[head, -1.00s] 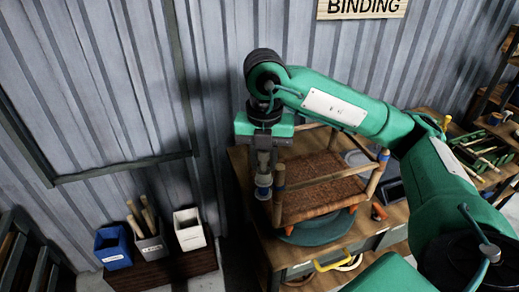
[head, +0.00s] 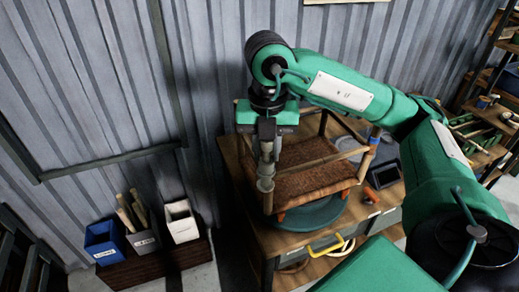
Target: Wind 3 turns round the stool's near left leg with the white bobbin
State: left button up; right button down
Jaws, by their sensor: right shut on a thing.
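The stool (head: 315,180), with a brown woven panel and wooden legs and rails, stands on a round green turntable (head: 312,217) on the workbench. Its near left leg (head: 268,204) is partly hidden behind my right gripper and what it holds. My right gripper (head: 266,160) points down, shut on the pale bobbin (head: 265,184), which looks greyish here. The bobbin overlaps the near left leg in the picture; I cannot tell whether they touch. No wound turns can be made out on that leg. My left gripper is out of view.
Blue (head: 106,243), grey and white bins stand at lower left. A corrugated wall is behind.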

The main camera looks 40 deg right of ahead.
jog(key=shift+s+d, duration=0.25)
jog(key=shift+d, duration=0.05)
notch_tip(320, 180, up, 11)
jog(key=p, duration=0.9)
jog(key=shift+r+p, duration=0.1)
jog(key=shift+p, duration=0.3)
jog(key=shift+w+f, duration=0.1)
jog(key=shift+f, duration=0.1)
